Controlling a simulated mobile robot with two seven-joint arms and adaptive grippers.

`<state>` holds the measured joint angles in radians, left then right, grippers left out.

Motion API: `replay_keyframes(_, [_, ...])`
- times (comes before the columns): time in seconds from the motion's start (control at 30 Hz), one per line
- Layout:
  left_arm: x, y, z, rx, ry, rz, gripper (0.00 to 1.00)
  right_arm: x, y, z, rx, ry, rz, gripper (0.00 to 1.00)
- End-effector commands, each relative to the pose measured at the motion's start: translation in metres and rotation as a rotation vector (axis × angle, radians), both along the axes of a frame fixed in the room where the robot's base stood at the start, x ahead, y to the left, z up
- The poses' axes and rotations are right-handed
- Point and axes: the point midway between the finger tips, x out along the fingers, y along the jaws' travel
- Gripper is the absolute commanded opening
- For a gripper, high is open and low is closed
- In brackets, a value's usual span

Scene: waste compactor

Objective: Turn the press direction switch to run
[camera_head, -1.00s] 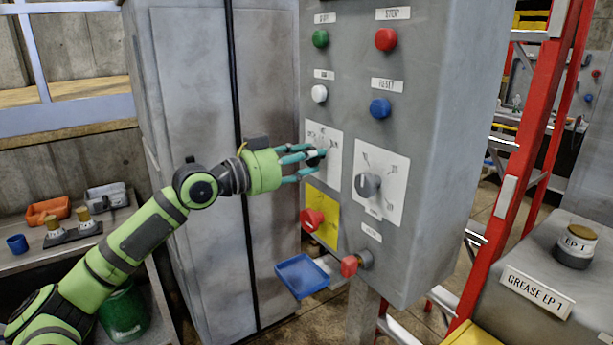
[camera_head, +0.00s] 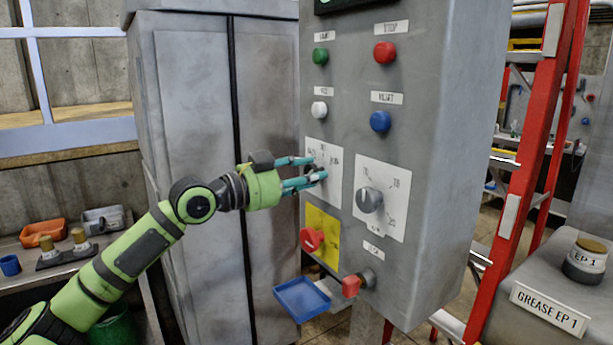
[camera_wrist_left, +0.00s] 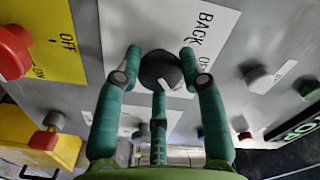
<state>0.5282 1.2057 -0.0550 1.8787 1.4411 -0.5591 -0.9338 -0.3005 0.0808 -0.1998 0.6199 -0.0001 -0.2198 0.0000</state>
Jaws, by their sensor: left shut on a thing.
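The press direction switch is a dark round knob with a white pointer mark (camera_wrist_left: 160,72) on a white label plate (camera_head: 318,150) at the left of the grey control panel (camera_head: 440,150). In the wrist view the plate reads BACK, and the rest of its lettering is partly hidden. My left gripper (camera_head: 313,169) has its teal fingers around the knob and is shut on it. It also shows in the left wrist view (camera_wrist_left: 160,75), fingers on either side and one below. In the head view the fingers hide most of the knob. My right gripper is not in view.
A grey selector knob (camera_head: 369,199) sits right of the switch. A red knob on a yellow plate (camera_head: 312,240) and a red-handled switch (camera_head: 357,283) are below. Green (camera_head: 320,55), white (camera_head: 319,109), red (camera_head: 385,52) and blue (camera_head: 380,121) buttons are above. A red ladder (camera_head: 535,150) stands right.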

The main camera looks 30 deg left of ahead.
Motion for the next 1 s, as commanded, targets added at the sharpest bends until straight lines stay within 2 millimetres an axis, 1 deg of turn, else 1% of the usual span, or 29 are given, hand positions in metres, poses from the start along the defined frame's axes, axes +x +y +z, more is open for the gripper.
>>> replay_keyframes(0.03, [0.001, 0.000, -0.006, 0.007, 0.013, -0.001, 0.07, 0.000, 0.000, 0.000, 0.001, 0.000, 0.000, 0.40])
replay_keyframes(0.2, [0.001, 0.000, -0.006, 0.006, 0.014, -0.001, 0.07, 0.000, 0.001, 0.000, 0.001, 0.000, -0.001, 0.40])
replay_keyframes(0.23, [0.001, 0.000, -0.006, 0.006, 0.014, -0.001, 0.48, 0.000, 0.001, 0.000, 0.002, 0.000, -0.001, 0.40])
replay_keyframes(0.27, [0.001, 0.000, -0.006, 0.006, 0.014, -0.001, 0.60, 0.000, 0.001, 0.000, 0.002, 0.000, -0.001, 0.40])
replay_keyframes(0.3, [0.001, 0.000, -0.005, 0.005, 0.013, -0.001, 0.63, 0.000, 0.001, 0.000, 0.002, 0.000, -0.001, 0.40])
replay_keyframes(0.7, [-0.001, 0.001, -0.002, 0.001, 0.004, 0.000, 0.63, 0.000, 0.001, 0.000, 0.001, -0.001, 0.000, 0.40])
replay_keyframes(0.87, [-0.009, 0.006, -0.004, -0.001, 0.006, 0.003, 0.63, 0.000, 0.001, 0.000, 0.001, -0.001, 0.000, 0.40])
replay_keyframes(1.0, [-0.019, 0.010, -0.005, 0.000, 0.009, 0.004, 0.63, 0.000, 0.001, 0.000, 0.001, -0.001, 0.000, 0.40])
